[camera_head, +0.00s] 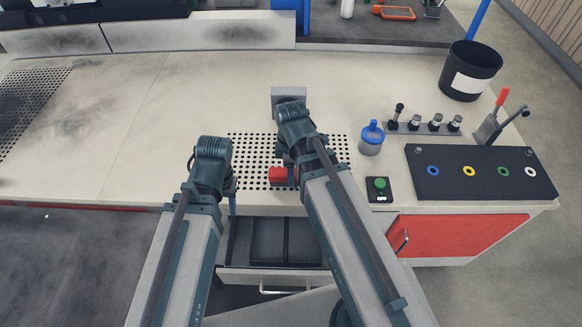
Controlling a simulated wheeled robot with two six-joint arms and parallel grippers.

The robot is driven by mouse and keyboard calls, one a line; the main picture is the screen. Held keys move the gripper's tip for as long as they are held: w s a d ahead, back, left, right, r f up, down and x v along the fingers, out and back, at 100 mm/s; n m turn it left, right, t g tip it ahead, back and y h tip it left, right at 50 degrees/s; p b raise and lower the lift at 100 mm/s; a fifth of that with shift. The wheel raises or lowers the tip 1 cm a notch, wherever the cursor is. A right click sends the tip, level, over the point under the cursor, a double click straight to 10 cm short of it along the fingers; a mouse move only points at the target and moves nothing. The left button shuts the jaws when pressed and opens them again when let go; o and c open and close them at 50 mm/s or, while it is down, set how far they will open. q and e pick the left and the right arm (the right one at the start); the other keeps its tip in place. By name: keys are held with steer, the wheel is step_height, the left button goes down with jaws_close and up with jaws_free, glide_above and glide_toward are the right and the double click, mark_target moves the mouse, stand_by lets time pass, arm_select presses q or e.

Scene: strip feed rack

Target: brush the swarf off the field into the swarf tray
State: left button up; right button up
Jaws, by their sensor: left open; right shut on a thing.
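The field looks to be the patch of dark holes (252,150) in the pale bench top, partly hidden by my arms. No swarf can be made out on it at this size. My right gripper (291,177) is shut on a red thing (279,174), which seems to be the brush; it is low over the holes, and I cannot tell whether it touches. My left gripper (233,203) is open and empty near the bench's front edge, left of the red thing. Below that edge, an open drawer (237,243) holds a dark tray (268,242), perhaps the swarf tray.
A grey block (289,97) stands behind the holes. To the right are a blue-lidded jar (371,138), a green button box (379,189), a row of knobs (423,127), a dark panel (480,175) and a black bin (470,71).

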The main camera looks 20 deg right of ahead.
steer(key=shift+s, duration=0.1)
steer(key=shift+s+a+f, duration=0.1)
steer(key=shift+s+a, duration=0.1)
steer(key=shift+s, duration=0.45)
steer(key=shift+s+a, duration=0.2)
steer(key=shift+s, duration=0.45)
steer(key=shift+s+a+f, duration=0.1)
steer(key=shift+s+a, duration=0.1)
steer(key=shift+s, duration=0.45)
arm_select(q)
steer(key=shift+f, duration=0.1)
arm_select(e)
steer(key=shift+s+a+r, duration=0.15)
steer(key=shift+s, duration=0.55)
arm_select(q)
steer(key=shift+s+d, duration=0.15)
steer(key=shift+s, duration=0.5)
arm_select(e)
steer(key=shift+w, duration=0.1)
